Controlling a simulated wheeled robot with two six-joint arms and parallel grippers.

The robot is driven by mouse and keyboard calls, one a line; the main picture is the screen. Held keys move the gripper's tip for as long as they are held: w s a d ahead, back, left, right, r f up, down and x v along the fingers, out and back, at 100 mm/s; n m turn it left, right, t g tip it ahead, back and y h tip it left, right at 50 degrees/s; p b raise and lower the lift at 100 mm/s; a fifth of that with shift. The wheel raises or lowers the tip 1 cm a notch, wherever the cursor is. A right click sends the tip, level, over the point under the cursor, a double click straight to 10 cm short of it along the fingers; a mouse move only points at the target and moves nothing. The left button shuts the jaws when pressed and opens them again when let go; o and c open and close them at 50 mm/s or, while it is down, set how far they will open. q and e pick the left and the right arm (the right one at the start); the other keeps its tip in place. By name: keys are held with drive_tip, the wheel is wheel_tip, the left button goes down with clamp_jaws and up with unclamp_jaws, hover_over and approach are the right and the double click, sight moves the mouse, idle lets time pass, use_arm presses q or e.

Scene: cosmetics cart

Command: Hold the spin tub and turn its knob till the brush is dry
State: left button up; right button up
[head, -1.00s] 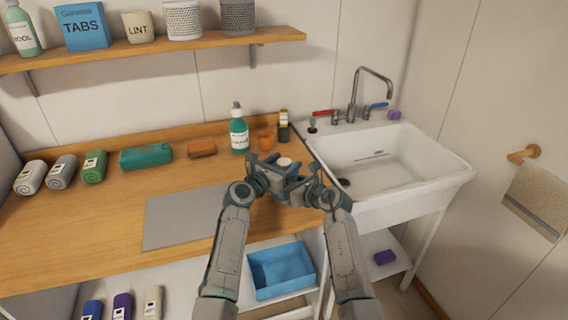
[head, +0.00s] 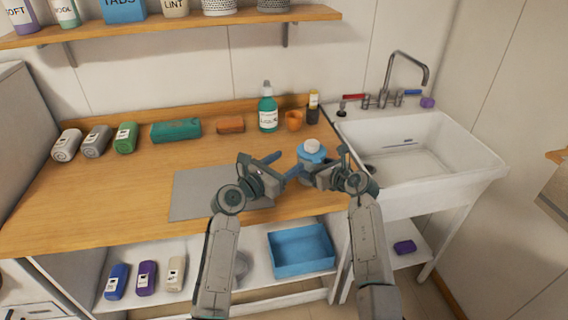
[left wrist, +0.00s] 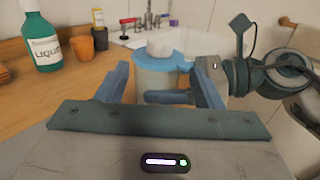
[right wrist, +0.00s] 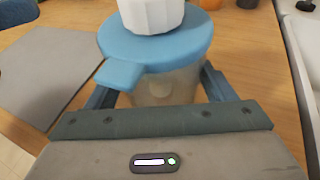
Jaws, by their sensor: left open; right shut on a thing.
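The spin tub (head: 312,153) has a blue lid, a white knob on top and a cloudy clear body. It stands upright near the right end of the wooden counter. My right gripper (head: 318,178) is shut on the tub's body, as the right wrist view shows, with the lid (right wrist: 160,42) and knob (right wrist: 152,12) above its fingers. My left gripper (head: 279,167) is open and empty, just left of the tub. In the left wrist view the tub (left wrist: 158,72) lies beyond its open fingers. The brush cannot be made out; the tub's contents are blurred.
The white sink (head: 410,150) is to the right. A grey mat (head: 195,196) lies left of my left gripper. The counter's middle is clear.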

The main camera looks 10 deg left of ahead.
sight(308, 147)
idle(0.3)
use_arm(q)
drive_tip(key=w+a+m+g+h, duration=0.3)
drive_tip(key=w+m+g+h, duration=0.1)
drive_tip(key=g+h, duration=0.1)
drive_tip(key=shift+m, duration=0.3)
drive_tip(key=x, duration=1.1)
drive_tip(key=shift+s+d, duration=0.1)
drive_tip(key=shift+d, duration=0.2)
drive_tip(key=c, duration=1)
drive_tip(key=n+t+y, duration=0.2)
drive_tip(key=shift+s+d+f+t, duration=0.1)
drive_tip(key=shift+f+t, duration=0.05)
drive_tip(key=shift+t, duration=0.15)
drive_tip(key=shift+n+t+y, duration=1.3)
drive_tip(key=shift+n+y, duration=0.1)
drive_tip(key=shift+y, duration=0.2)
